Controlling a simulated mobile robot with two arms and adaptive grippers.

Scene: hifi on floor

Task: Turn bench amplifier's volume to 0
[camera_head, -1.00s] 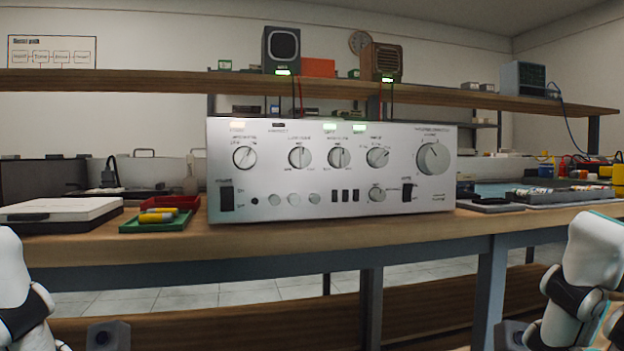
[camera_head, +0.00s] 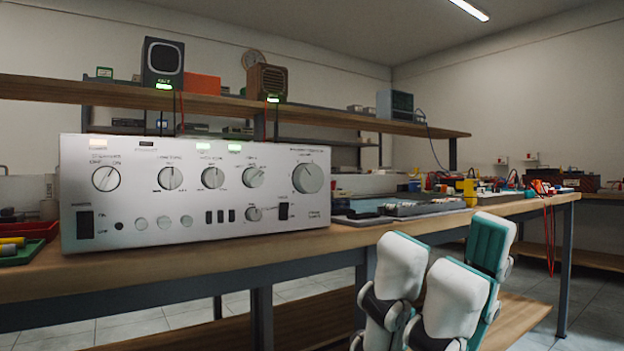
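The silver bench amplifier (camera_head: 280,215) stands on the wooden bench, its front panel facing me. Its largest knob (camera_head: 308,178) is at the upper right of the panel, and its label is too small to read. Smaller knobs (camera_head: 212,177) run in a row to its left. My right arm (camera_head: 455,300), white and teal, rises in front of the bench, right of the amplifier and apart from it. My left gripper is out of view. Nothing covers the amplifier's knobs.
A dark flat tray (camera_head: 425,207) with small parts lies right of the amplifier. A yellow tool (camera_head: 470,190) and other gear stand farther along the bench. A green tray (camera_head: 22,252) is at the left edge. A shelf (camera_head: 330,117) runs behind.

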